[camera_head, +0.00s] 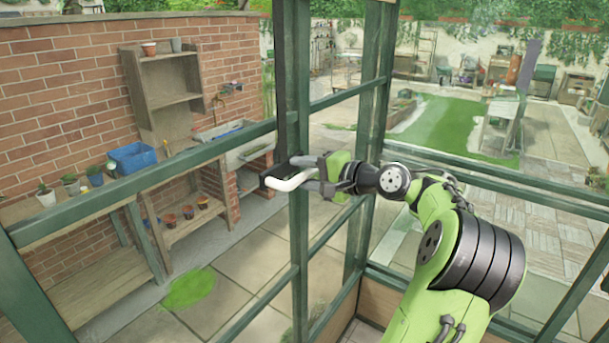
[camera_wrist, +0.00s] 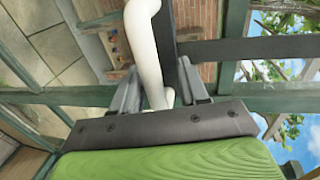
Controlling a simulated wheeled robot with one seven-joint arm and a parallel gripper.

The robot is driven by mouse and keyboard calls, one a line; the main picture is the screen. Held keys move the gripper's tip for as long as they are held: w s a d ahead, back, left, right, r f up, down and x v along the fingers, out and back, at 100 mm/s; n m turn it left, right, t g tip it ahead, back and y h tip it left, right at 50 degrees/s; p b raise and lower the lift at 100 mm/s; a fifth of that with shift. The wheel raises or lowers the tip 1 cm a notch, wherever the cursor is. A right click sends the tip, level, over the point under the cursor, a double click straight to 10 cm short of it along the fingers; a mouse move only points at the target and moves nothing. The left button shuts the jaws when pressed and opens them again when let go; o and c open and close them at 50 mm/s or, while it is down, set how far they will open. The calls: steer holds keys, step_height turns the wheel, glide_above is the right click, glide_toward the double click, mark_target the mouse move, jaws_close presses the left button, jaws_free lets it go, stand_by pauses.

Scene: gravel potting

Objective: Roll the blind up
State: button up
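A white bent handle (camera_head: 290,181) is at the tall green post of the glazed frame, left of centre in the head view. A dark bar (camera_head: 282,75) runs along this post. My gripper (camera_head: 308,174) reaches the handle from the right, with its fingers on either side of it. In the wrist view the handle (camera_wrist: 148,50) comes down between the fingers of my gripper (camera_wrist: 160,92), with little or no gap; they look shut on it. No blind cloth can be made out in either view.
Green frame bars (camera_head: 150,182) surround my arm closely. Beyond them are a brick wall (camera_head: 60,100), a wooden shelf (camera_head: 165,99), a potting bench with a blue crate (camera_head: 132,157), and paving.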

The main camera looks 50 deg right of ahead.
steer(key=shift+s, duration=0.15)
steer(key=v, duration=1.5)
steer(key=shift+s, duration=0.35)
